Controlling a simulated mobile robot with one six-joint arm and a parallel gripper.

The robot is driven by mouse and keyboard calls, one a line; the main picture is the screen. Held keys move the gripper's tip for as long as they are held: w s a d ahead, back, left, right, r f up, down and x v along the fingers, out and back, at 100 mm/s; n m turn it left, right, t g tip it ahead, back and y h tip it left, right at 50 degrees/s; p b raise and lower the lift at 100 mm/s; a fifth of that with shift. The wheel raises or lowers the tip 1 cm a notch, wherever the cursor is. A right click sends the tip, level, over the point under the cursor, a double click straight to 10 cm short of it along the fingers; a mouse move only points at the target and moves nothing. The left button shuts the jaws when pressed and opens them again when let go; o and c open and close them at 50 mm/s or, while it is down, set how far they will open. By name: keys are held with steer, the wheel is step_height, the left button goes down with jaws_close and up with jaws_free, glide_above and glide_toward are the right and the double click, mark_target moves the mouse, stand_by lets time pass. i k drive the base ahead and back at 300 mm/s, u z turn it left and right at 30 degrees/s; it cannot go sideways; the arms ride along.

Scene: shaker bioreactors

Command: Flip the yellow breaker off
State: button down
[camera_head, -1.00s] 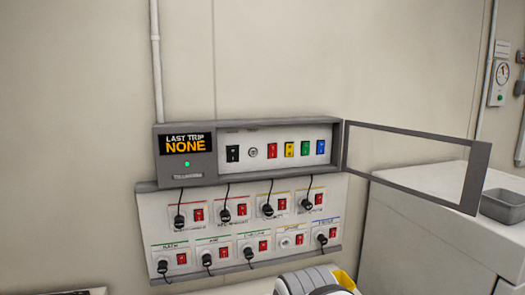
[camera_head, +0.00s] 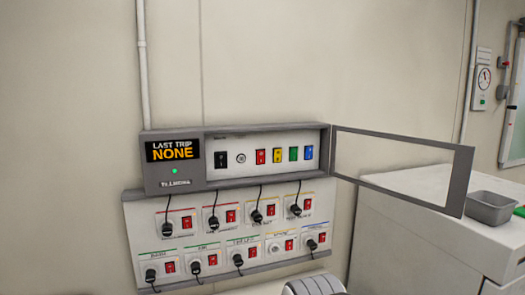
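The yellow breaker (camera_head: 277,155) is a small switch in the row on the white face of the grey breaker box (camera_head: 175,186). It sits between the red breaker (camera_head: 260,156) and the green breaker (camera_head: 293,153). A blue breaker (camera_head: 309,152) is at the right end and a black switch (camera_head: 221,160) at the left. The box's framed door (camera_head: 460,180) is swung open to the right. The display (camera_head: 172,150) reads "LAST TRIP NONE" above a green light. Which way the yellow breaker is set is too small to tell.
Below the box, a white socket panel (camera_head: 135,225) holds several plugs with cords and red switches. At right stands a white cabinet (camera_head: 400,235) with a grey tray (camera_head: 492,208) on it. The open door frame juts out over the cabinet's side.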

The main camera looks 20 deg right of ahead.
mark_target(277, 153)
steer(key=i, duration=0.85)
steer(key=u, duration=0.05)
